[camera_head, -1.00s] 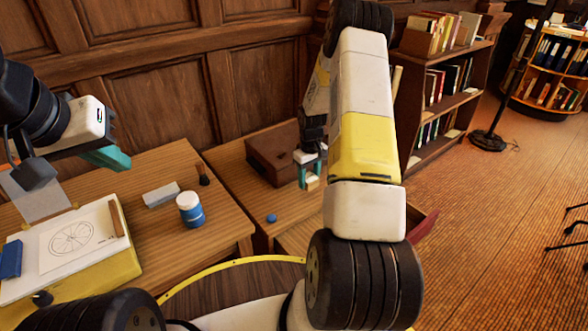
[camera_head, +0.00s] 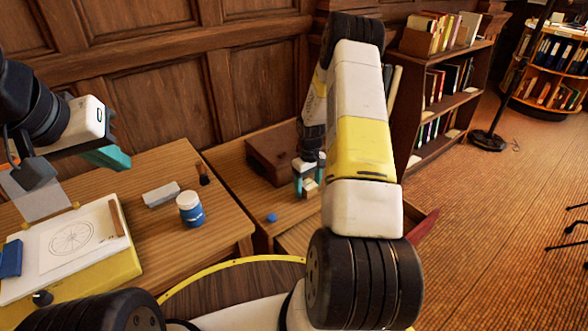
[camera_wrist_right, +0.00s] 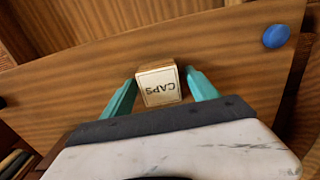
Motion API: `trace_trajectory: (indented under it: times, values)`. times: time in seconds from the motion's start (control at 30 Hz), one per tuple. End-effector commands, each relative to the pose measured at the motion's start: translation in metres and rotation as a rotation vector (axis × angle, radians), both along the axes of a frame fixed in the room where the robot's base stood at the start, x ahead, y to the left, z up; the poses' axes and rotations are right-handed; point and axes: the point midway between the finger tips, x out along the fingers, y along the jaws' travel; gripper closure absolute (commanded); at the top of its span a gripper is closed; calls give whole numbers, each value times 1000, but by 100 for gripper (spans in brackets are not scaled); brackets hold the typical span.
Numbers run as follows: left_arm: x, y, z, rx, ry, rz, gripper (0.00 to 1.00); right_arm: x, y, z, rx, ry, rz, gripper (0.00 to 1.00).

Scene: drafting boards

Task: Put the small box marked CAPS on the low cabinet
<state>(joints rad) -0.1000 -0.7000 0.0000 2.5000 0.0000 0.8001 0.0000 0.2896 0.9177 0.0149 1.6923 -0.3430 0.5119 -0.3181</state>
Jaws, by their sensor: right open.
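The small box marked CAPS (camera_head: 310,187) is pale with a wooden side and appears to rest on the low cabinet's wooden top (camera_head: 245,186). In the right wrist view the box (camera_wrist_right: 159,85) shows its CAPS label between two teal fingers. My right gripper (camera_head: 308,180) is open around it, with a narrow gap at the box's right side in the wrist view (camera_wrist_right: 162,90). My left gripper (camera_head: 107,158) hangs above the desk at the left; one teal finger shows clearly, so its opening cannot be told.
A brown case (camera_head: 270,160) stands behind the box against the panelled wall. A small blue round object (camera_head: 271,217) lies near the cabinet's front. A blue-and-white jar (camera_head: 190,210), a grey block (camera_head: 161,194) and a drawing board (camera_head: 110,262) are on the left desk. A bookcase (camera_head: 440,95) stands right.

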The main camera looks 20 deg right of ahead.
Motion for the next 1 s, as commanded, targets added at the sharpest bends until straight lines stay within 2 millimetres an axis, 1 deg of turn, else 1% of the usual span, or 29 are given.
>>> trace_trajectory:
  times: [0.13, 0.27, 0.5, 0.6, 0.7, 0.87, 0.97, 1.0]
  values:
    - [0, 0, 0, 0, 0, 0, 100, 0, 0, 5, -1, -1, 0, 31]
    - [0, 0, 0, 0, 0, 0, 100, 1, 0, 22, -1, -4, 0, 31]
    - [0, 0, 0, 0, 0, 0, 100, 1, 0, 75, -2, -5, -1, 31]
    - [0, 0, 0, 0, 0, 0, 100, 1, 0, 94, -1, -4, -1, 31]
    - [0, 0, 0, 0, 0, 0, 100, 1, 0, 109, 0, -3, 0, 31]
    - [0, 0, 0, 0, 0, 0, 100, 0, 1, 124, -1, -4, 0, 31]
    - [0, 0, 0, 0, 0, 0, 100, -2, 6, 146, -2, -24, -7, 31]
    - [0, 0, 0, 0, 0, 0, 100, -4, 10, 160, -3, -38, -15, 31]
